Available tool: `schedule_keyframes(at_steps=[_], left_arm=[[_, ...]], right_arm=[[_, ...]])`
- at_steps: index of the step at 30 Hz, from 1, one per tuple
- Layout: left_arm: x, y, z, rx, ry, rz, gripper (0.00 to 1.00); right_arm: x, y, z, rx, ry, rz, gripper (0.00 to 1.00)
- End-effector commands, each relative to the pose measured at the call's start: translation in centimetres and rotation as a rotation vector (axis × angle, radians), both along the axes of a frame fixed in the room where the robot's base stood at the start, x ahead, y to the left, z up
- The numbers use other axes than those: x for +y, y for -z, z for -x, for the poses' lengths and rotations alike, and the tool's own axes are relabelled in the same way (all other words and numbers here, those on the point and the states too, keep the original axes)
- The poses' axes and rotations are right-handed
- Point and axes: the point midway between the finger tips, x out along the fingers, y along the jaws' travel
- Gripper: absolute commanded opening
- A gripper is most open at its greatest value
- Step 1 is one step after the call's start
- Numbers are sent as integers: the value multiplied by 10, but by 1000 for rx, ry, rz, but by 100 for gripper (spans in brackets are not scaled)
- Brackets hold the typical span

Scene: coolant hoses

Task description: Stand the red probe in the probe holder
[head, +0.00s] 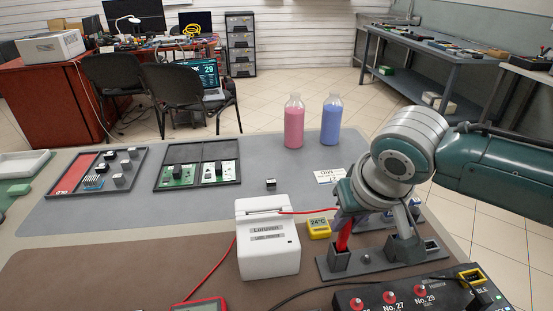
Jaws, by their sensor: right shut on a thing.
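The red probe (343,236) is at the right of the table, close to upright with a slight tilt. My right gripper (346,213) is shut on its upper part and hides its top. The probe holder (374,262) is a dark grey base with square sockets. The probe's lower end is at the left socket (340,261); I cannot tell how deep it sits in it. My right wrist covers part of the holder's back. My left gripper is not in view.
A white labelled box (267,252) stands just left of the holder, with a red cable running by it. A yellow thermometer (319,228) lies behind. A black box with red knobs (400,298) is in front. Pink (293,126) and blue (331,124) bottles stand farther back.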

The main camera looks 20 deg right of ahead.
Motion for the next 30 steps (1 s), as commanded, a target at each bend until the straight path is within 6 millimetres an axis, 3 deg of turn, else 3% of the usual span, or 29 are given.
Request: schedule_keyframes(at_steps=[30], left_arm=[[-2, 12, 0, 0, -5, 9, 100]], right_arm=[[0, 17, 0, 1, -1, 1, 0]])
